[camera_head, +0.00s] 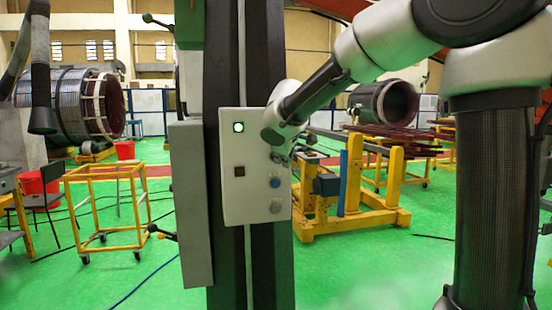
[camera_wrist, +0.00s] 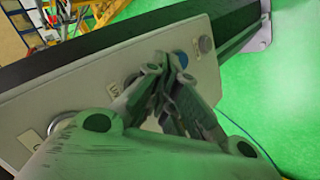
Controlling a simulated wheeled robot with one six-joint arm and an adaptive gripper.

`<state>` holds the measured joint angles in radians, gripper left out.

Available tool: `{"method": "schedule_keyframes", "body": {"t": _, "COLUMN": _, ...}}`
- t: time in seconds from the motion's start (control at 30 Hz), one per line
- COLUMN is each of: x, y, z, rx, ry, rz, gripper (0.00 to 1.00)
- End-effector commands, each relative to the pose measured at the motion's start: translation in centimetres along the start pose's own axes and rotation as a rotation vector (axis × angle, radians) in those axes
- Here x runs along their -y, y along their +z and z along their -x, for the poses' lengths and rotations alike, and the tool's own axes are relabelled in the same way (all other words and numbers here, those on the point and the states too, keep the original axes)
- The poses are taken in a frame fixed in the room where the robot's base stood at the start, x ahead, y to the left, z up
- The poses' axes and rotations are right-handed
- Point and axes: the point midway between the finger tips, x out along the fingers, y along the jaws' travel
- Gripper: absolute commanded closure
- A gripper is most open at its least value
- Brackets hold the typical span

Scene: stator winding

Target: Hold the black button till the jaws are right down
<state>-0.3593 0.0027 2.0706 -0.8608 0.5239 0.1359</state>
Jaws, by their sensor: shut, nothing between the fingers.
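The control panel (camera_head: 232,205) is a pale upright box on a dark column. A lit green lamp (camera_head: 238,127) is at its upper left. A blue button (camera_head: 275,182) and a grey button (camera_head: 276,206) sit low on its right side. My gripper (camera_head: 286,158) is shut and empty at the panel's right side, above the blue button. In the wrist view its fingertips (camera_wrist: 160,62) are together close to the panel face, beside the blue button (camera_wrist: 181,58). No black button shows clearly; the fingers cover part of the button row. Whether the fingertips touch the panel I cannot tell.
A yellow frame cart (camera_head: 105,173) stands at left and a yellow stand (camera_head: 345,215) at right. Large ribbed cylinders (camera_head: 70,105) are behind. Green floor is open between them.

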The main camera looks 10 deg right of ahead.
Motion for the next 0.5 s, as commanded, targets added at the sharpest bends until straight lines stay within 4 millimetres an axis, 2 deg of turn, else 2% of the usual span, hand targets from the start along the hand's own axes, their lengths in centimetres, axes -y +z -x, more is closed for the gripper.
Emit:
{"method": "schedule_keyframes", "body": {"t": 0.33, "x": 0.1, "y": 0.1, "z": 0.2, "rx": 0.0, "ry": 0.0, "rz": 0.001, "gripper": 1.0}}
{"method": "schedule_keyframes", "body": {"t": 0.5, "x": 0.7, "y": 0.8, "z": 1.1, "rx": -0.001, "ry": 0.001, "rz": 0.002, "gripper": 1.0}}
